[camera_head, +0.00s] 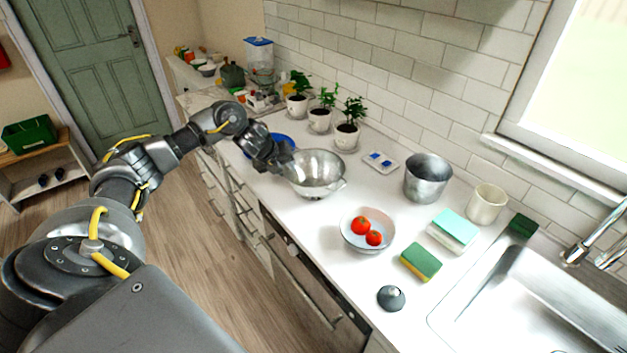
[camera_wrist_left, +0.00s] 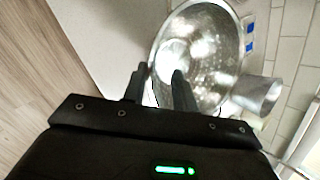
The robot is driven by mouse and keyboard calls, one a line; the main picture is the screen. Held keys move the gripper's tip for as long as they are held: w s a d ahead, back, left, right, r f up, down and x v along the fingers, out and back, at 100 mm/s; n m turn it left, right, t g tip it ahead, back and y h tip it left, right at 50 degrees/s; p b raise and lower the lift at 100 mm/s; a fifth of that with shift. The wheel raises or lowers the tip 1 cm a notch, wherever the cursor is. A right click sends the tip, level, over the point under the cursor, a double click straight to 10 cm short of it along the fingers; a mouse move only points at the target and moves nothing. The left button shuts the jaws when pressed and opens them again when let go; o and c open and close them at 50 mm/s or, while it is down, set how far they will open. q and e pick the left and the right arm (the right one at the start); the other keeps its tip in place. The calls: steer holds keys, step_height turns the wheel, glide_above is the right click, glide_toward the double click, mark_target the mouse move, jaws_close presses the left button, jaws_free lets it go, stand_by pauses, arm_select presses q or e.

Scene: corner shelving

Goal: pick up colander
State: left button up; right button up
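The colander (camera_head: 319,170) is a shiny metal bowl with small holes, upright on the white counter in the head view. My left gripper (camera_head: 283,165) is at its left rim. In the left wrist view the colander (camera_wrist_left: 200,55) lies just beyond the fingers, and my left gripper (camera_wrist_left: 159,75) has its two dark fingers apart. The near rim of the colander shows close to the fingertips, with the right finger overlapping the bowl. I cannot tell whether the fingers touch the rim. My right gripper is in neither view.
A blue plate (camera_head: 282,138) is behind my left gripper. Potted plants (camera_head: 347,134) stand along the wall. A metal pot (camera_head: 427,178), a bowl (camera_head: 352,240) with two tomatoes, sponges (camera_head: 421,262) and a sink (camera_head: 520,300) are to the right. The counter (camera_head: 300,225) in front is clear.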

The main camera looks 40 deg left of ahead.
mark_target(289, 175)
arm_select(q)
steer(key=shift+a+f+p, duration=0.2)
steer(key=shift+f+p, duration=0.15)
steer(key=shift+p, duration=0.1)
steer(key=p+x, duration=0.1)
steer(key=x, duration=0.3)
steer(key=shift+w+a+f, duration=0.1)
steer(key=shift+f, duration=0.2)
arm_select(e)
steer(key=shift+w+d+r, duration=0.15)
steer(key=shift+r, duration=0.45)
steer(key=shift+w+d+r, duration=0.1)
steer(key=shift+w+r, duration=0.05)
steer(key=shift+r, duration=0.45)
arm_select(q)
jaws_close()
steer(key=shift+r, duration=0.1)
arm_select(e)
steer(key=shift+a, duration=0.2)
